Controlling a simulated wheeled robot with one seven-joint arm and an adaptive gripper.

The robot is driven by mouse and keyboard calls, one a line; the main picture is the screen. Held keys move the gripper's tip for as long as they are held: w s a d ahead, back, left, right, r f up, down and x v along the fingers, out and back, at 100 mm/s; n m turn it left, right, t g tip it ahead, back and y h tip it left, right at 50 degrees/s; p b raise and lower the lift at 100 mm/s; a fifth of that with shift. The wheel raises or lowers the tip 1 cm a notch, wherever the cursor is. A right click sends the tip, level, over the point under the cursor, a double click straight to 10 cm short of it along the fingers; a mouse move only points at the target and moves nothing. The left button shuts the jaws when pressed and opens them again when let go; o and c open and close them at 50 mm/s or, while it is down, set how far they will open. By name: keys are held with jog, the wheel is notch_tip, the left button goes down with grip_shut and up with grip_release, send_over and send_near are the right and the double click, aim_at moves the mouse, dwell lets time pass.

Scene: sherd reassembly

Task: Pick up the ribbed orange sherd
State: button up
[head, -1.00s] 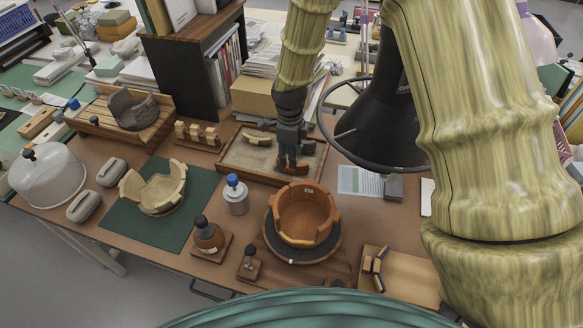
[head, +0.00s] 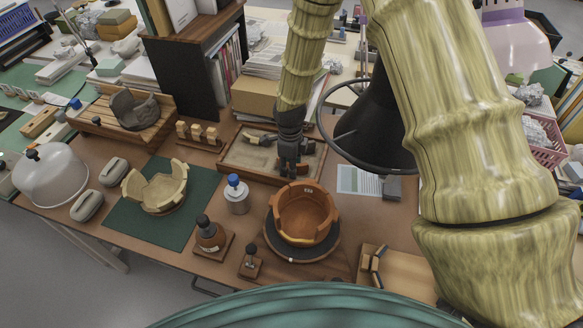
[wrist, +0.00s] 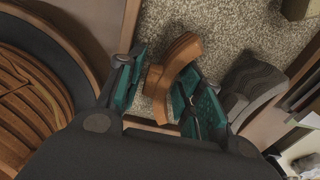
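The ribbed orange sherd (wrist: 176,66) lies on the grainy bed of a shallow tray, a curved piece with a stepped edge. In the wrist view it sits between the two teal fingers of my gripper (wrist: 163,68). The fingers are apart, with a narrow gap at the left one; the right one is close against the sherd or overlaps it in the picture. In the head view my gripper (head: 289,168) points down into the tray (head: 242,172) and mostly hides the sherd.
A grey sherd (wrist: 252,84) lies close to the right finger, and a tan piece (wrist: 298,8) lies farther off. The partly rebuilt orange pot (head: 304,215) stands on a dark turntable (head: 272,244) just in front of the tray. A black lamp hood with a ring (head: 345,154) is to the right.

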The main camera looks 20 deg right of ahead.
jog(key=c, duration=0.5)
jog(key=shift+o, duration=0.2)
